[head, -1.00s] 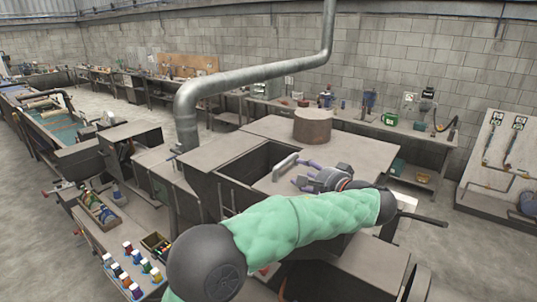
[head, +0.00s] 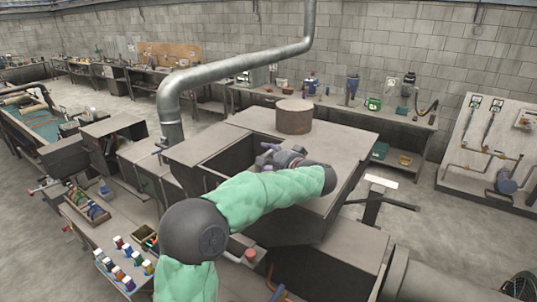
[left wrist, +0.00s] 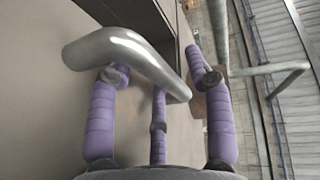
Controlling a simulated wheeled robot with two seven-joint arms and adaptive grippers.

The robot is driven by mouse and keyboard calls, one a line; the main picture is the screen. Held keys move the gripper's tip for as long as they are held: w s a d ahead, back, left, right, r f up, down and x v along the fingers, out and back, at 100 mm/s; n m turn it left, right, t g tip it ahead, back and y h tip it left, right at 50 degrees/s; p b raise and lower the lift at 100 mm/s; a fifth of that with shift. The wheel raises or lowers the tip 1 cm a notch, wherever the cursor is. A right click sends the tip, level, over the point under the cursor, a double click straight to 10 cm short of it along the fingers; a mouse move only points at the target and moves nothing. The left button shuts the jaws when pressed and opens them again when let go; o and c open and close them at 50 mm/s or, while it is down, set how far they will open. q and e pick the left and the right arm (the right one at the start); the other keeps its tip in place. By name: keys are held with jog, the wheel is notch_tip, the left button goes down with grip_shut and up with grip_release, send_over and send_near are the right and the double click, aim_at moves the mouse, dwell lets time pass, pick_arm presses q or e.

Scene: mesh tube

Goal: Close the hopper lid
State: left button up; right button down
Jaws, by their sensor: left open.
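The hopper (head: 182,158) is a large grey-brown metal box with a dark rectangular opening in its top. The flat lid (head: 318,150) appears to lie on the top, right of the opening, which is uncovered. My left gripper (head: 267,152) is over the opening's right edge, and hides the lid handle in the head view. In the left wrist view, the bent silver handle (left wrist: 125,50) crosses close in front of the gripper's purple fingers (left wrist: 160,80), which are spread and open. I cannot tell whether they touch it. My right gripper is not in view.
A round brown metal drum (head: 294,116) stands on the hopper top behind the gripper. A thick grey duct (head: 170,105) rises at the back left. A bench with several small coloured bottles (head: 125,262) is at the lower left. A long workbench (head: 340,110) runs along the back wall.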

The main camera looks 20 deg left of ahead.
pick_arm(q)
jog(key=shift+a, duration=0.1)
jog(key=shift+c, duration=0.3)
grip_shut()
